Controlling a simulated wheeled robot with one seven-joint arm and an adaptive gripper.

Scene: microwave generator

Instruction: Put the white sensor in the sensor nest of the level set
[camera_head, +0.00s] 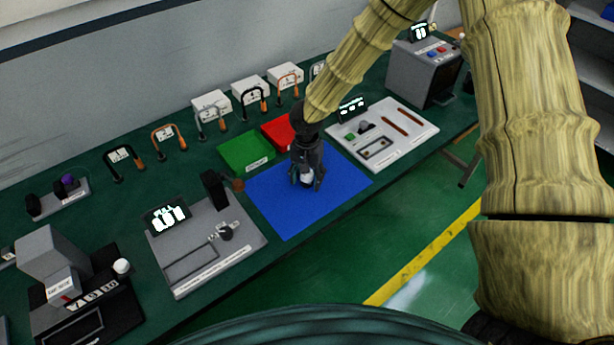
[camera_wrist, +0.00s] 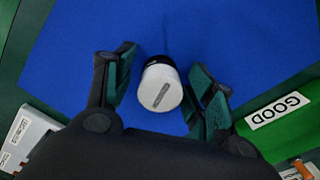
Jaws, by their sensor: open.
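The white sensor (camera_wrist: 161,90) is a short white cylinder with a grey label on its face and a dark part at its far side. It is over the blue mat (camera_head: 268,208), between the two fingers of my gripper (camera_wrist: 162,68). The fingers are open on either side of it, with gaps visible. In the head view my gripper (camera_head: 306,182) points down at the mat, and a little of the sensor's white shows between the fingers. A grey panel (camera_head: 188,285) and a pale panel (camera_head: 420,128) each have a display and recesses; I cannot tell which is the level set.
A green tray marked GOOD (camera_head: 236,150) and a red tray (camera_head: 275,132) lie behind the mat. Several padlock-like loops and white boxes (camera_head: 250,90) line the back. A dark upright block (camera_head: 213,188) stands left of the mat. The mat around my gripper is clear.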

